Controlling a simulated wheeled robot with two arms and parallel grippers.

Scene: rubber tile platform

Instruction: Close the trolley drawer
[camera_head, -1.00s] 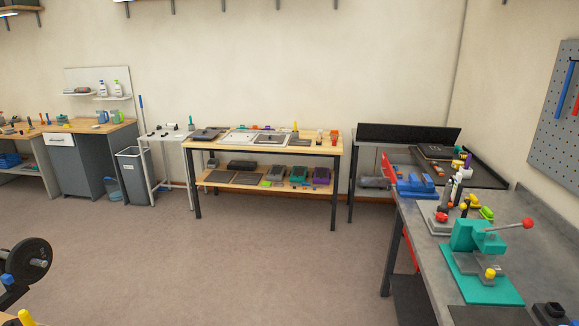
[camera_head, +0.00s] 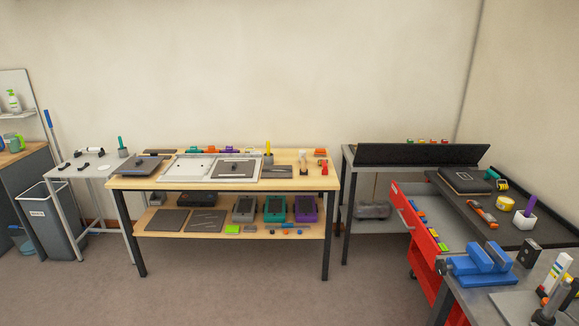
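A red trolley (camera_head: 436,284) stands at the right, between the grey metal table and the workbench, partly hidden by the bench. Its red drawer (camera_head: 419,226) sticks out to the left at the top and is open. Small items lie inside the drawer, among them a green one and an orange one. The trolley's dark top (camera_head: 500,205) carries several things. Neither of my grippers shows in this view.
A grey workbench with a blue vise (camera_head: 480,263) fills the lower right, close to the trolley. A grey metal table (camera_head: 348,200) stands behind the drawer. A wooden table (camera_head: 310,178) stands in the middle. The floor (camera_head: 220,292) in front is clear.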

